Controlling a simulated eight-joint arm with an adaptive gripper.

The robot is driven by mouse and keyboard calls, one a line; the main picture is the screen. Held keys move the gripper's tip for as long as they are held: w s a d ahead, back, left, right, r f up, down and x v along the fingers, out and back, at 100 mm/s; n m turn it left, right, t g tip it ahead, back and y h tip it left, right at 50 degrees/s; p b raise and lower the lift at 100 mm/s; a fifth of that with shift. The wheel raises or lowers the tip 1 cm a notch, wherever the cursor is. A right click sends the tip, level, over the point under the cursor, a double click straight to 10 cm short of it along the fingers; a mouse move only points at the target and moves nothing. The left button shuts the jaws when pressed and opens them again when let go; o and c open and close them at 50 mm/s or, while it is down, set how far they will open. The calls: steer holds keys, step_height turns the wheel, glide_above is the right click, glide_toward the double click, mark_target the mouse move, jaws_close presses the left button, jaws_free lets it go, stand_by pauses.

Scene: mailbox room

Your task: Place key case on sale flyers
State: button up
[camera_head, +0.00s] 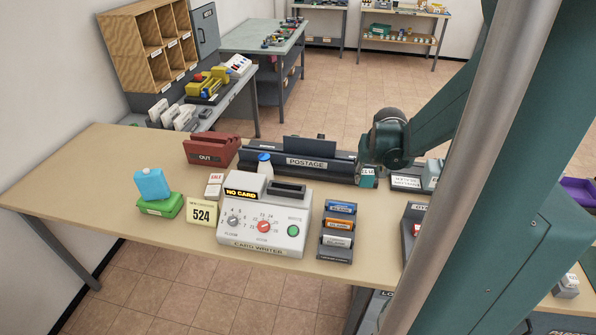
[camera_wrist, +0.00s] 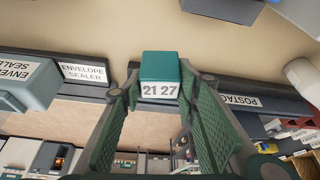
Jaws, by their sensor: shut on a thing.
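A small teal case with a white "21 27" label, which I take to be the key case (camera_wrist: 159,74), sits between my fingertips in the wrist view. It also shows in the head view (camera_head: 368,178), at the right end of the postage machine. My gripper (camera_wrist: 160,84) is shut on it; in the head view the gripper is largely hidden behind my arm. The sale flyers (camera_head: 214,184), a small white stack with red "SALE" print, are on the table left of the card writer, well to the left of the key case.
The card writer (camera_head: 266,225), a white bottle (camera_head: 265,166), the "524" sign (camera_head: 202,212) and a red OUT tray (camera_head: 211,151) crowd the flyers. The dark postage machine (camera_head: 300,163) spans the back. A green box bears a blue container (camera_head: 152,184) at left. The table's left end is clear.

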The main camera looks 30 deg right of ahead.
mark_target(367, 172)
step_height(367, 172, up, 8)
steer(key=shift+f, duration=0.25)
steer(key=w+a+r+n+y+p, duration=0.1)
steer(key=w+a+n+p, duration=0.1)
steer(key=w+a, duration=0.85)
steer(key=w+a+r+n+p, duration=0.1)
steer(key=w+a+n+p, duration=0.1)
steer(key=w+a, duration=0.9)
steer(key=w+a+f+n+y+p, duration=0.1)
steer(key=w+a+n, duration=0.1)
steer(key=w+a, duration=0.75)
steer(key=w+a+n+y+p, duration=0.1)
steer(key=w+a+p, duration=0.1)
steer(key=w+a, duration=0.8)
step_height(367, 172, down, 5)
steer(key=s+a, duration=0.2)
steer(key=a, duration=0.1)
steer(key=shift+s+f+t, duration=0.2)
steer(key=shift+s+t, duration=0.2)
steer(key=shift+d+f, duration=0.1)
steer(key=shift+f, duration=0.05)
